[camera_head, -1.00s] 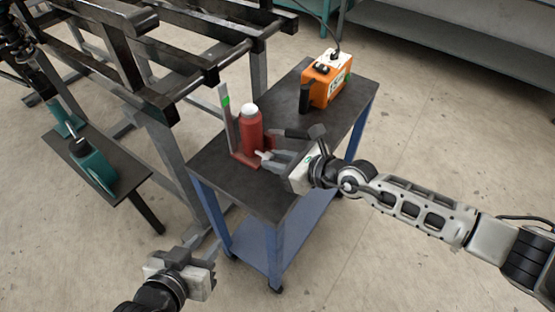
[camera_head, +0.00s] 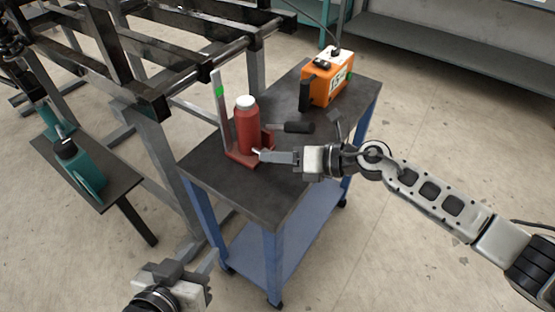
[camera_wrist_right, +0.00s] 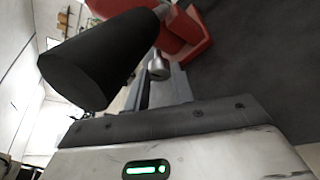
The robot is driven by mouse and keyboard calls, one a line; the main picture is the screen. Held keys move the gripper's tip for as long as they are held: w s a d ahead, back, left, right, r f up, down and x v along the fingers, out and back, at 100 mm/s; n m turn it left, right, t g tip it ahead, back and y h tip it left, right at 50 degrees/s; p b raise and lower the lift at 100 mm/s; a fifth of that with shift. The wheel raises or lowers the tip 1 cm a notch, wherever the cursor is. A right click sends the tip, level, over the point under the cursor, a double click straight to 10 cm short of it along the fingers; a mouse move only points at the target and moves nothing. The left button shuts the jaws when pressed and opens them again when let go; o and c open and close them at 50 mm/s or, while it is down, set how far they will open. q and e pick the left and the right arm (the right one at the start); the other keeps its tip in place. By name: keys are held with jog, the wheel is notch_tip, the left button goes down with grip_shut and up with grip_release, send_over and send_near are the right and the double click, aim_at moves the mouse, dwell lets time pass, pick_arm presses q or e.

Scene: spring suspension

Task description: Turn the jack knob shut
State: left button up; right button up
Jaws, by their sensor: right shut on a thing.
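The red jack (camera_head: 247,130) with a white top stands upright on the dark top of a blue cart. Its black handle (camera_head: 293,127) sticks out to the right. The jack knob is a small metal cylinder low on the jack's near side; it shows in the right wrist view (camera_wrist_right: 159,67) at the fingertips. My right gripper (camera_head: 266,155) reaches in from the right, shut on the knob, with its fingers lying nearly level. My left gripper (camera_head: 202,258) is at the lower left, below the cart top and away from the jack; its fingers stand apart and look empty.
An orange box (camera_head: 326,82) stands at the cart's far end. An upright metal bracket with a green mark (camera_head: 219,90) stands just left of the jack. A dark metal frame (camera_head: 150,92) and a teal tool on a plate (camera_head: 80,165) are to the left.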

jog(key=shift+m, duration=0.4)
jog(key=o, duration=1)
